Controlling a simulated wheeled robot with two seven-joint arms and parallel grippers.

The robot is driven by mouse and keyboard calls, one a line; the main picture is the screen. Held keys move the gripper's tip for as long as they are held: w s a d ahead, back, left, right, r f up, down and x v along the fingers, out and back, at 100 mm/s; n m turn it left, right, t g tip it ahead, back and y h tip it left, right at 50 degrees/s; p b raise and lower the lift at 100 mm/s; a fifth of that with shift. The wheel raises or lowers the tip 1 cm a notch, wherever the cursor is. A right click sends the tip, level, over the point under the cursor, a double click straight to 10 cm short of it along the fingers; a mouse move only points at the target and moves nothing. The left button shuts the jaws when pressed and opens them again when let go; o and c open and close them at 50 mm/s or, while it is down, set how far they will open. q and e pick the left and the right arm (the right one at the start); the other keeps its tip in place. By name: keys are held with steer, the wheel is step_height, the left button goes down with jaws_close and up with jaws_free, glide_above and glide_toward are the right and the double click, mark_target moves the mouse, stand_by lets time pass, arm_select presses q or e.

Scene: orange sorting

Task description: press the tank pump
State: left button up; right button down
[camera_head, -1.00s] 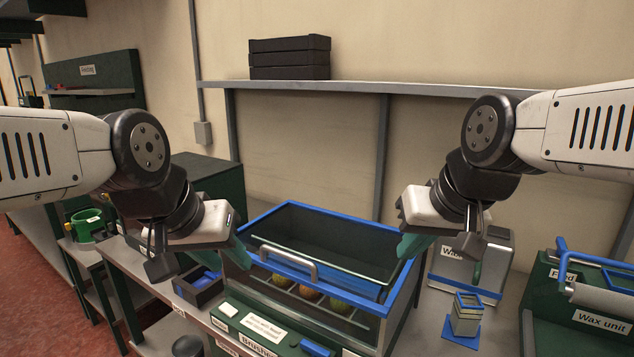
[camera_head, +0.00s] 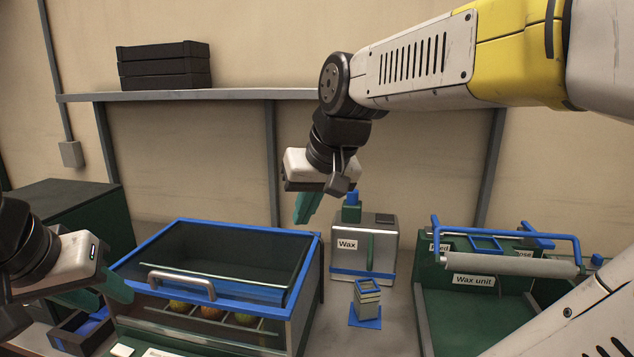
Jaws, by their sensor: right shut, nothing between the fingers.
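The wax tank (camera_head: 384,240) is a grey box with a "Wax" label, standing on the bench in the middle. Its pump (camera_head: 352,200), a blue cap on a green block, rises from the tank's top left. My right gripper (camera_head: 303,214) points down with its teal fingers shut and empty. In the picture it is left of the pump and a little above the tank's top, apart from it. My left gripper (camera_head: 124,294) is at the lower left, in front of the left side of the blue-rimmed brushing box; its finger opening cannot be made out.
The blue-rimmed glass-lidded box (camera_head: 300,290) with several fruits inside stands left of the tank. A small grey container (camera_head: 367,303) on a blue pad is in front of the tank. The wax unit (camera_head: 480,265) is at right. A shelf (camera_head: 240,94) runs behind.

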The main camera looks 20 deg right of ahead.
steer(key=w+d+r+m+g+h, duration=0.1)
steer(key=w+d+r+m, duration=0.2)
steer(key=w+d, duration=0.9)
steer(key=w+d+r+m+g+h, duration=0.2)
steer(key=w+d+r+m, duration=0.1)
steer(key=w+d, duration=0.8)
steer(key=w, duration=0.4)
steer(key=shift+d+r, duration=0.15)
steer(key=shift+d, duration=0.25)
glide_above(352, 201)
steer(key=x, duration=0.4)
steer(key=s+x, duration=0.1)
steer(key=x, duration=0.3)
steer(key=s+x, duration=0.1)
steer(key=x, duration=0.3)
steer(key=shift+s+a+f, duration=0.1)
steer(key=shift+a+f, duration=0.2)
steer(key=shift+f, duration=0.7)
